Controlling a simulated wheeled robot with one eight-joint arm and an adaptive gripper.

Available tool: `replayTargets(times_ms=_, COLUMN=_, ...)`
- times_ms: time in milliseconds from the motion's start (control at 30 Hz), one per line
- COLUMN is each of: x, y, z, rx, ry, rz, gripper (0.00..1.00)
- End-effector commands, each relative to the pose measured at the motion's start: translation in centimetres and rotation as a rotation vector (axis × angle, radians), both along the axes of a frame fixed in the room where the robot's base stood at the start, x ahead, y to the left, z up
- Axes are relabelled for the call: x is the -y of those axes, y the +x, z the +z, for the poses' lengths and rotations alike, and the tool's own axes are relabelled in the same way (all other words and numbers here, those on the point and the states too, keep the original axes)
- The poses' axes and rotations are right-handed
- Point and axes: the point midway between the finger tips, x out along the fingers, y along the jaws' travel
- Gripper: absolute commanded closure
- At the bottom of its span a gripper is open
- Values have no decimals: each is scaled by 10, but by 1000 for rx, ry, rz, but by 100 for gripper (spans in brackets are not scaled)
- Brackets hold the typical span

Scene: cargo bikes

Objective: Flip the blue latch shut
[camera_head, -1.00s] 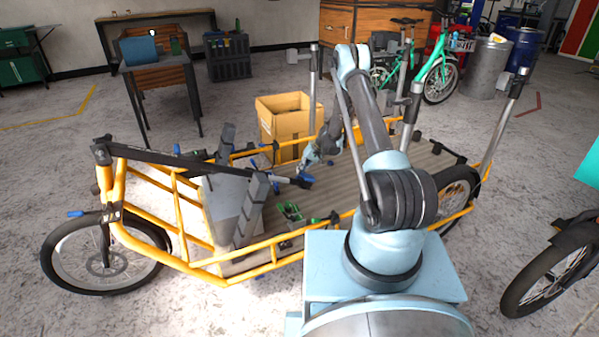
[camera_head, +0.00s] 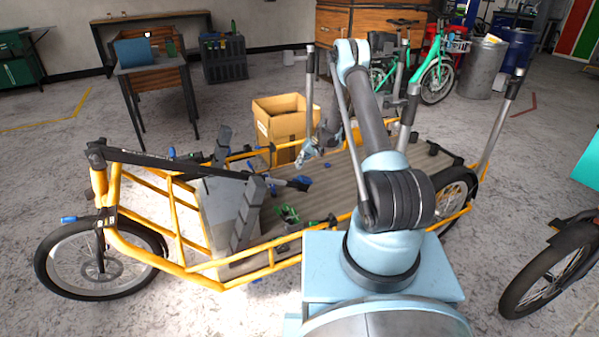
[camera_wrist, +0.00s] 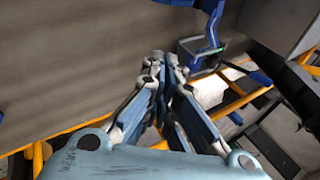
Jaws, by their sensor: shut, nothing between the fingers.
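A blue latch lever (camera_wrist: 213,24) stands up from a small dark box-like base (camera_wrist: 196,48) at the yellow rail in the wrist view. My gripper (camera_wrist: 165,62) is shut and empty, its fingertips left of that base and apart from the lever in the picture. In the head view my gripper (camera_head: 303,158) is small, over the far side of the cargo bike's bed (camera_head: 345,185). Several small blue parts show around the bed there, and I cannot tell which one is this lever.
The yellow rail (camera_wrist: 240,103) and a grey panel (camera_wrist: 282,24) lie to the right in the wrist view. A cardboard box (camera_head: 285,125) stands behind my gripper. A black bar with a blue-tipped end (camera_head: 299,183) reaches over the bed. Much of the bed is clear.

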Motion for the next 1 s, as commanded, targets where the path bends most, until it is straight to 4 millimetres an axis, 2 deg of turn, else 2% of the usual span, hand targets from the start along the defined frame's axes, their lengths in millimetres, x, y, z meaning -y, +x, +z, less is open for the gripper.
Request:
replayTargets(times_ms=200, x=27, y=3, z=35, rx=-1, ry=0, rz=-3, gripper=100)
replayTargets(times_ms=400, x=44, y=5, z=55, rx=0, ry=0, rz=-4, gripper=100)
replayTargets(times_ms=600, x=52, y=6, z=63, rx=0, ry=1, rz=-6, gripper=100)
replayTargets(times_ms=1000, x=53, y=5, z=68, rx=0, ry=-2, rz=-6, gripper=100)
